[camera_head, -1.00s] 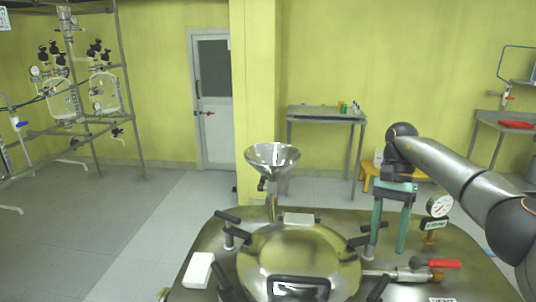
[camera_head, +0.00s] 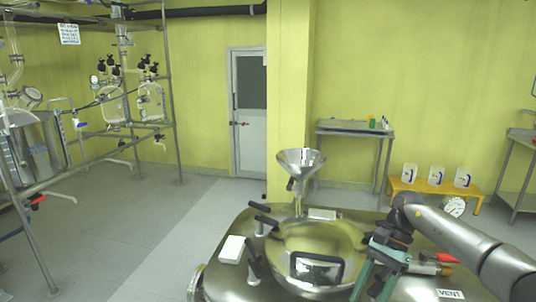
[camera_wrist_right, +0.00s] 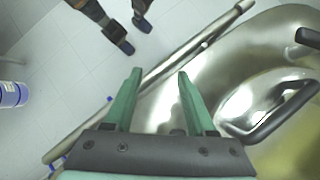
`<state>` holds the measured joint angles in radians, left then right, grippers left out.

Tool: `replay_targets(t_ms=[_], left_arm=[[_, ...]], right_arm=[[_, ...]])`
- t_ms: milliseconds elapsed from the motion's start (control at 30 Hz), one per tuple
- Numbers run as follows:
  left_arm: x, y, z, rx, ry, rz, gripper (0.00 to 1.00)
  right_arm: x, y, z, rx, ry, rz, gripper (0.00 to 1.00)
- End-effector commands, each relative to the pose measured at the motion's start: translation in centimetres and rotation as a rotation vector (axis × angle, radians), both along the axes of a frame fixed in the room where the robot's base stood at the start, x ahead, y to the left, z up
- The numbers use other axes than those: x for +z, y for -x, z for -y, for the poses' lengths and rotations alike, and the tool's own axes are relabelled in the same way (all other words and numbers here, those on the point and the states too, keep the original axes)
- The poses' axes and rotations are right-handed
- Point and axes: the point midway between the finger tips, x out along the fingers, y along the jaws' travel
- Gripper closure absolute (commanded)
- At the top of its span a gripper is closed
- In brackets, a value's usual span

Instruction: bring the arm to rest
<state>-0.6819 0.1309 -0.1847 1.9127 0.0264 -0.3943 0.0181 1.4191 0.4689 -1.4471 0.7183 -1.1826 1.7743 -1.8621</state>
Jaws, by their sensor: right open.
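My right arm comes in from the right in the head view. Its gripper (camera_head: 369,287) has two green fingers pointing down at the right side of the steel reactor lid (camera_head: 310,243). In the right wrist view the gripper (camera_wrist_right: 159,74) is open, with its fingers apart and nothing between them. The shiny vessel surface (camera_wrist_right: 215,65) and floor show beyond the fingers. My left gripper is not in view.
A steel funnel (camera_head: 301,162) stands up behind the lid. Black clamp handles and a white block (camera_head: 232,249) are at its left. A red-handled valve (camera_head: 446,258) is beside my arm. A yellow bench (camera_head: 435,191) with white containers stands behind.

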Motion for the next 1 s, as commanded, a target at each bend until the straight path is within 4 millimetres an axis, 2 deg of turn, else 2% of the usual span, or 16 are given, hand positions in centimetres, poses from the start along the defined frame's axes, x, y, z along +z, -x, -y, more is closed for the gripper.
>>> replay_targets(t_ms=[33, 100, 167, 200, 300, 400, 500, 600, 733, 867, 1000], left_arm=[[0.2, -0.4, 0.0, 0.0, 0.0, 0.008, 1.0], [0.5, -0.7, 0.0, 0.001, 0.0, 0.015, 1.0], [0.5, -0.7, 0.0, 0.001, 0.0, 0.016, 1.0], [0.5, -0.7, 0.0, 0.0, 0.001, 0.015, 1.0], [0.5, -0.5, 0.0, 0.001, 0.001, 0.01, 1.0], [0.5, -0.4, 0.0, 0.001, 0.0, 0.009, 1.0], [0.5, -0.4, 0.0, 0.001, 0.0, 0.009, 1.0], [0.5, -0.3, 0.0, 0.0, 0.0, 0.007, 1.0], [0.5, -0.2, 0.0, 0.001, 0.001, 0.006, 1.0], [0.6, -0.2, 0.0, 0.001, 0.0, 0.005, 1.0], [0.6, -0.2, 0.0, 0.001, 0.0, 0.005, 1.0]], right_arm=[[-1.9, 0.7, -2.7, -0.029, -0.059, -0.028, 0.44], [-4.0, 1.7, -6.8, -0.101, -0.152, -0.072, 0.44], [-5.4, 2.7, -10.4, -0.177, -0.24, -0.124, 0.44], [-6.1, 3.4, -12.8, -0.234, -0.301, -0.167, 0.44], [-6.9, 5.2, -18.2, -0.399, -0.447, -0.306, 0.44], [-6.8, 6.6, -22.4, -0.583, -0.582, -0.478, 0.44], [-6.1, 7.3, -25.3, -0.78, -0.699, -0.685, 0.44], [-5.5, 7.5, -26.7, -0.985, -0.799, -0.919, 0.44], [-5.4, 7.0, -26.6, -1.257, -0.897, -1.256, 0.44], [-6.8, 6.5, -24.4, -1.527, -0.966, -1.627, 0.44], [-10.2, 6.9, -20.5, -1.806, -1.011, -2.05, 0.44]])
